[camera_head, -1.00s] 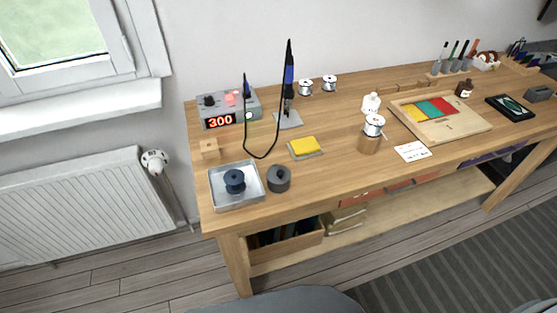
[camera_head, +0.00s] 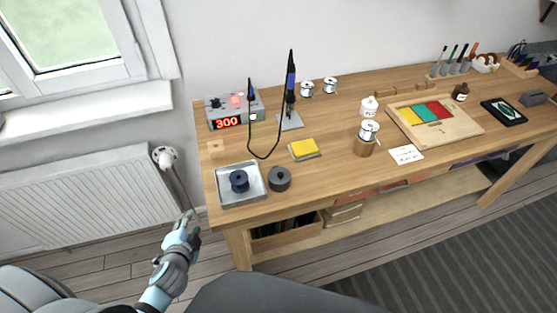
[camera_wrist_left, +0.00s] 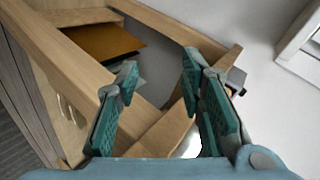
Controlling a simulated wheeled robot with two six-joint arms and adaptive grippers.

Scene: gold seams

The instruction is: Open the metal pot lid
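A small round dark grey pot (camera_head: 279,180) stands near the front left of the wooden workbench, just right of a metal tray (camera_head: 243,198). A small raised knob shows on top, so its lid appears to be on. My left gripper (camera_head: 187,223) is low in front of the bench's left end, below the tabletop and well apart from the pot. In the left wrist view its two teal fingers (camera_wrist_left: 160,68) are spread with nothing between them. The pot cannot be made out there. My right gripper is out of view.
A yellow sponge (camera_head: 304,149), a soldering station (camera_head: 234,110) and a soldering iron stand (camera_head: 290,121) are behind. A radiator (camera_head: 80,195) is at left. The bench's front left corner lies between gripper and pot.

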